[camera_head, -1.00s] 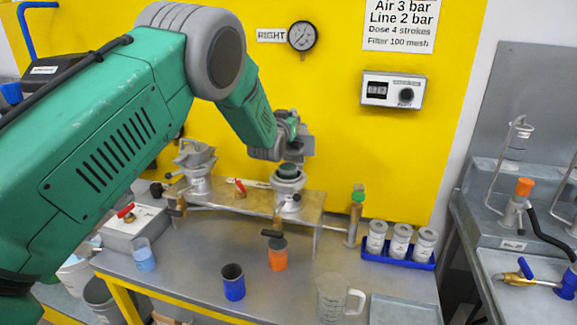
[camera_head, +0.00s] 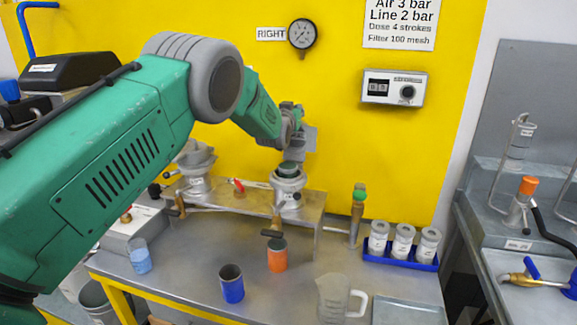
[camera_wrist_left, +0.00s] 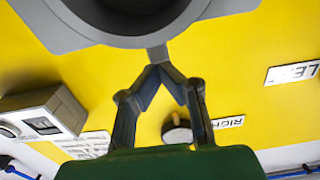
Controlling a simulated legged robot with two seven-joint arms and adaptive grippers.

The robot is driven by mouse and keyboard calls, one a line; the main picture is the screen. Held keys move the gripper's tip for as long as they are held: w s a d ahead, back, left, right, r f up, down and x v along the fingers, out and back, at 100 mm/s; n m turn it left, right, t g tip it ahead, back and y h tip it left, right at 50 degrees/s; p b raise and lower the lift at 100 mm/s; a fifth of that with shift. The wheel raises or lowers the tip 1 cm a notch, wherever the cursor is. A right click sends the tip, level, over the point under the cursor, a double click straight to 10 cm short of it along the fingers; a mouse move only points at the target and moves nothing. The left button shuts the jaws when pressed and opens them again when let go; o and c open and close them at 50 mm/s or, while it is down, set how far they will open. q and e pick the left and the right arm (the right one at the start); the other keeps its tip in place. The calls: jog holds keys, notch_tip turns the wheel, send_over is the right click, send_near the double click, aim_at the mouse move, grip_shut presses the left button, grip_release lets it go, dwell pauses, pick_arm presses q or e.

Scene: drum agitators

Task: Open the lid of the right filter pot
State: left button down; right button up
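The right filter pot (camera_head: 287,195) is a grey metal pot at the right end of the raised shelf, with a dark green round top showing. A grey plate-like part, apparently its lid (camera_head: 300,146), stands tilted up above and behind that top. My left gripper (camera_head: 291,126) is at this part, partly hidden by my arm. In the left wrist view my gripper's fingers (camera_wrist_left: 157,72) come together at a small grey tab on a large grey rounded part (camera_wrist_left: 225,12) with a dark middle, which looks like the lid. My right gripper is out of view.
The left filter pot (camera_head: 195,180) stands on the same shelf (camera_head: 240,203). Below are an orange cup (camera_head: 277,259), a blue cup (camera_head: 232,288), a clear jug (camera_head: 333,300) and a blue tray (camera_head: 372,258) of white jars. The yellow wall (camera_head: 345,150) is close behind.

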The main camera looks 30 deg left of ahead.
pick_arm(q)
jog(key=shift+r, duration=0.1)
jog(key=r+p+v, duration=0.3)
jog(key=v, duration=0.9)
jog(key=shift+a+f, duration=0.1)
